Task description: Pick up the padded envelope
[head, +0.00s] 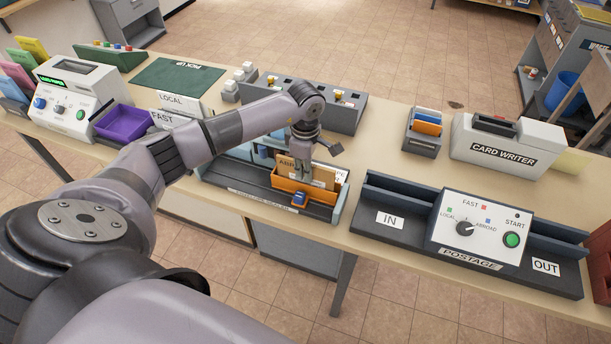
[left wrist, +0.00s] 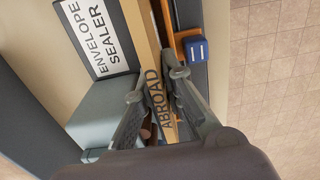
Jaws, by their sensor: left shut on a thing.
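The padded envelope (head: 286,163), a tan flat piece marked ABROAD, stands upright in the orange holder (head: 318,199) of the envelope sealer (head: 251,193). My left gripper (head: 301,174) reaches down from above, shut on the envelope's upper part. In the left wrist view my gripper (left wrist: 158,88) has one finger on each side of the envelope (left wrist: 146,40), with the ABROAD lettering between them. The envelope's lower part is hidden in the holder. My right gripper is not in view.
A blue clip-like piece (head: 299,198) sits on the holder's front. The postage machine (head: 478,229) stands to the right, the card writer (head: 507,143) behind it.

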